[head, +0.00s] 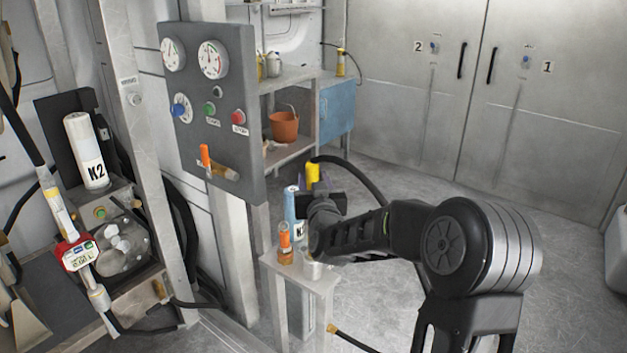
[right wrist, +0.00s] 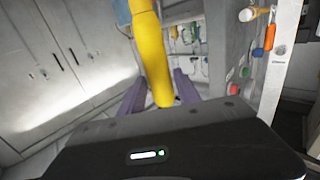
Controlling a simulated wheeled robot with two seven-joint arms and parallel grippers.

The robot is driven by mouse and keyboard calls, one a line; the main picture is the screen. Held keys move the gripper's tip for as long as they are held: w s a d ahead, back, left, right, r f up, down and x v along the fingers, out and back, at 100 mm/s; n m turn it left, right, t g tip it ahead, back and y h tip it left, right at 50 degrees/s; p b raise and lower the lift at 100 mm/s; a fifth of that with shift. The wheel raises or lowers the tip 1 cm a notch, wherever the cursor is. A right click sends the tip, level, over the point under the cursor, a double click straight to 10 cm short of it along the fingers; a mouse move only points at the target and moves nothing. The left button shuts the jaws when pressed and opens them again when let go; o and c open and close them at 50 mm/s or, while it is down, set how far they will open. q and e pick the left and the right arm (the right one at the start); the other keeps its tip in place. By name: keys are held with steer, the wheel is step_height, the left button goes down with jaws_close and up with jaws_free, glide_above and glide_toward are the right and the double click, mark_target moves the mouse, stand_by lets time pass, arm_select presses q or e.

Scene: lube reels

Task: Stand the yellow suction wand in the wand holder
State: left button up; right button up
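The yellow suction wand (head: 313,173) is above the small stand in the head view, with a black hose (head: 362,172) curving from its top to the right. In the right wrist view the wand (right wrist: 152,55) runs between the purple fingers of my right gripper (right wrist: 160,88). My right gripper (head: 319,185) appears shut on the wand; my wrist hides much of it in the head view. A silver cup (head: 312,269) on the stand, below my wrist, may be the wand holder; I cannot be sure. My left gripper is not in view.
The stand (head: 325,285) also bears an orange-topped jar (head: 286,247) and a blue bottle (head: 292,207). A gauge panel (head: 215,110) stands close on the left. Shelves with an orange bucket (head: 284,126) are behind. The floor to the right is clear.

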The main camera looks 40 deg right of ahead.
steer(key=shift+o, duration=1.4)
steer(key=v, duration=0.7)
steer(key=shift+s+a+b, duration=0.2)
steer(key=shift+s+b, duration=0.15)
